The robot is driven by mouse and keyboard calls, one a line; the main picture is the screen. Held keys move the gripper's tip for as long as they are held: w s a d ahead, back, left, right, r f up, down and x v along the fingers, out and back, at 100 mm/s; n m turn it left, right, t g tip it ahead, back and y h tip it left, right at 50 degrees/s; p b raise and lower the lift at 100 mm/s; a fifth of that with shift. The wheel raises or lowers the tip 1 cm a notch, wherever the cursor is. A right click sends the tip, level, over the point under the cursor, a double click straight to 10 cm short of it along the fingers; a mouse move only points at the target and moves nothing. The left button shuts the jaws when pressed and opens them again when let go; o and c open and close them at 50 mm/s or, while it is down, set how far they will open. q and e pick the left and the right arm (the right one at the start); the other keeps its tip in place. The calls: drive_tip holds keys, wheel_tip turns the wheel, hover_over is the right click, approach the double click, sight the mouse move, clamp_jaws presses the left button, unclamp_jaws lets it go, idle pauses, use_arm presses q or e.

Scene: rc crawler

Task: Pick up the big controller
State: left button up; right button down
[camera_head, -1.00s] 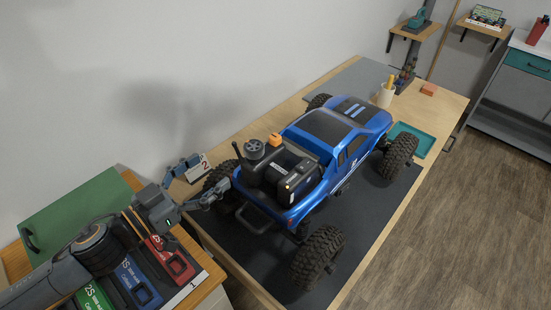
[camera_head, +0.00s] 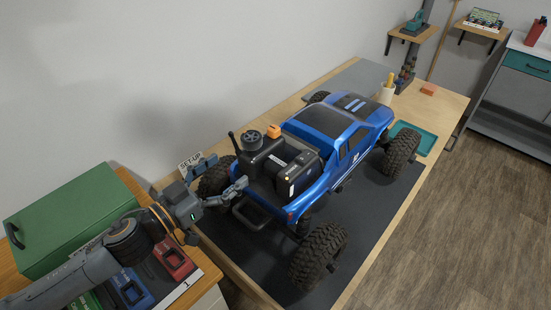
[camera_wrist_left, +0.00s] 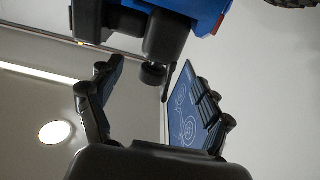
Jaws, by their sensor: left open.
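Black controller gear sits in the bed of the blue truck (camera_head: 335,140). One black piece with a round wheel (camera_head: 251,141) and a thin antenna stands at the bed's left side. A bulkier black boxy unit (camera_head: 298,174) sits to its right. I cannot tell for certain which is the big controller. My left gripper (camera_head: 224,176) is open and empty at the truck's rear left, close to the wheeled piece. In the left wrist view, the wheeled black piece (camera_wrist_left: 152,74) appears above and between the spread fingers. My right gripper is not in view.
The truck stands on a dark mat (camera_head: 260,267) on a wooden table. A green case (camera_head: 70,222) and red and blue chargers are at the lower left. A teal tray (camera_head: 418,138) and a pen cup (camera_head: 386,95) are farther right. A rear tyre (camera_head: 319,256) stands out.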

sight(255, 150)
use_arm(q)
drive_tip(key=x, duration=0.3)
drive_tip(key=shift+w+d+p, duration=0.2)
drive_tip(key=shift+d+p, duration=0.05)
drive_tip(key=shift+p, duration=0.05)
drive_tip(key=x, duration=0.1)
drive_tip(key=p+x, duration=0.1)
drive_tip(key=x, duration=0.1)
drive_tip(key=p+x, duration=0.1)
drive_tip(key=shift+w+d+r, duration=0.25)
drive_tip(key=shift+w+d, duration=0.05)
drive_tip(key=shift+w+d+f, duration=0.1)
drive_tip(key=shift+w+d, duration=0.05)
drive_tip(key=shift+d, duration=0.1)
drive_tip(key=shift+a, duration=0.1)
drive_tip(key=shift+c, duration=0.9)
drive_tip(key=c, duration=1.4)
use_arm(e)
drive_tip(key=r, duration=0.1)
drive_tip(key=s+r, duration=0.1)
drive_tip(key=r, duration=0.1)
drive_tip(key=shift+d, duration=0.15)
